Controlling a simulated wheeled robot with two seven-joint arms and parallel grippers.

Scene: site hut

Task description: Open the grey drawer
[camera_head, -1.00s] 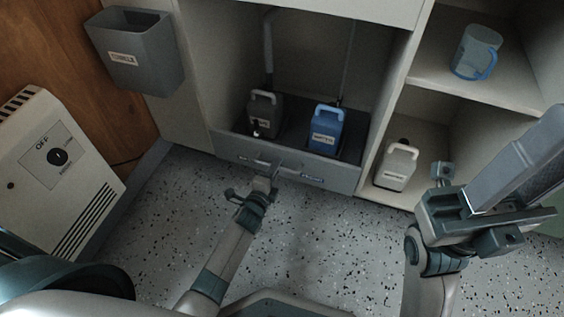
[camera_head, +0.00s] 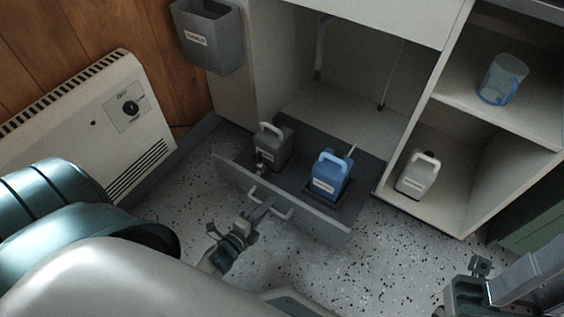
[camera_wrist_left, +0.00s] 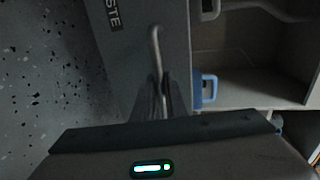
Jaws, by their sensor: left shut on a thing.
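The grey drawer (camera_head: 318,228) stands pulled out from the bottom of the pale cabinet. It carries a dark grey jug (camera_head: 272,150) and a blue jug (camera_head: 330,178). My left gripper (camera_head: 257,212) is at the drawer's front, shut on its handle (camera_head: 283,211). In the left wrist view the pale handle bar (camera_wrist_left: 155,45) runs down between the fingers, beside a label ending in "STE". My right gripper (camera_head: 474,277) is at the lower right, away from the drawer, partly cut off; its jaw state is unclear.
A white jug (camera_head: 418,175) stands in the lower right compartment, with a clear blue mug (camera_head: 502,80) on the shelf above. A grey bin (camera_head: 208,40) hangs at the upper left. A heater (camera_head: 90,130) is on the left. Speckled floor (camera_head: 340,275) lies clear before the drawer.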

